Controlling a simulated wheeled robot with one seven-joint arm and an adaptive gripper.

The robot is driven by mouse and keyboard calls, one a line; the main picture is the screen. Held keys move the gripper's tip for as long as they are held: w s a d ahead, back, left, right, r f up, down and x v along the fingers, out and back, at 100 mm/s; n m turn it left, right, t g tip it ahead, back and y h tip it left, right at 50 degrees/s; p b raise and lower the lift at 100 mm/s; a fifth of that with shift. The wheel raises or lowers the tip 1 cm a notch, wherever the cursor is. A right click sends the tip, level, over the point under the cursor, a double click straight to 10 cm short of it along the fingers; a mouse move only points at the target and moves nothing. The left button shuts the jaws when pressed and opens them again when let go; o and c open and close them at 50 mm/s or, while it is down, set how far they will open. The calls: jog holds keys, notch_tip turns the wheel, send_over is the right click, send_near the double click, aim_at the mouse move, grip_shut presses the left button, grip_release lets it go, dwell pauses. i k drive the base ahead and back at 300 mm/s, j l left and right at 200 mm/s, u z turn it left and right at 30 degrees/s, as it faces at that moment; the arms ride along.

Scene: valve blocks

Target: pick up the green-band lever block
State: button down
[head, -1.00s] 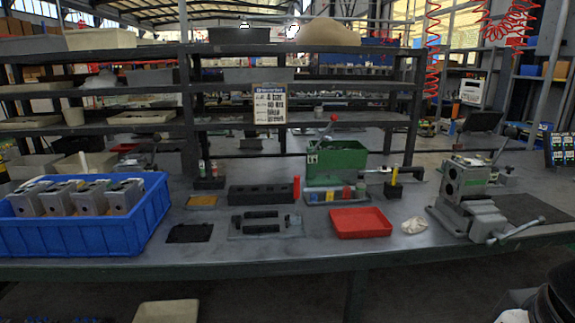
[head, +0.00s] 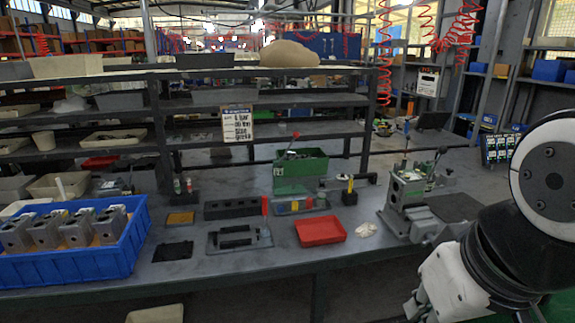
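A grey valve block (head: 408,187) with what looks like a green band on its upper part sits at the vise on the right of the bench. A thin upright lever with a blue tip (head: 406,132) rises at it, and a green handle stands close behind. I cannot tell whether these belong to the block. Several grey blocks (head: 77,230) sit in a blue crate (head: 120,258) at the left; no green band shows on them. My arm enters at the right, its lower end beside the bench's front edge, well apart from the block. My gripper's fingers do not show.
A red tray (head: 320,231), a white rag (head: 366,230) and a black fixture (head: 238,238) lie along the bench front. A green box (head: 300,170) with a red-knobbed lever stands behind. A dark mat (head: 450,207) lies right of the vise. Shelves (head: 270,138) rise behind the bench.

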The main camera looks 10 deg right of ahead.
aim_at(401, 192)
jog(key=i+l+z, duration=0.25)
jog(key=i+z, duration=0.25)
jog(key=i, duration=0.3)
jog(key=i+j+z, duration=0.1)
jog(key=i+z, duration=0.35)
jog(key=i, duration=0.4)
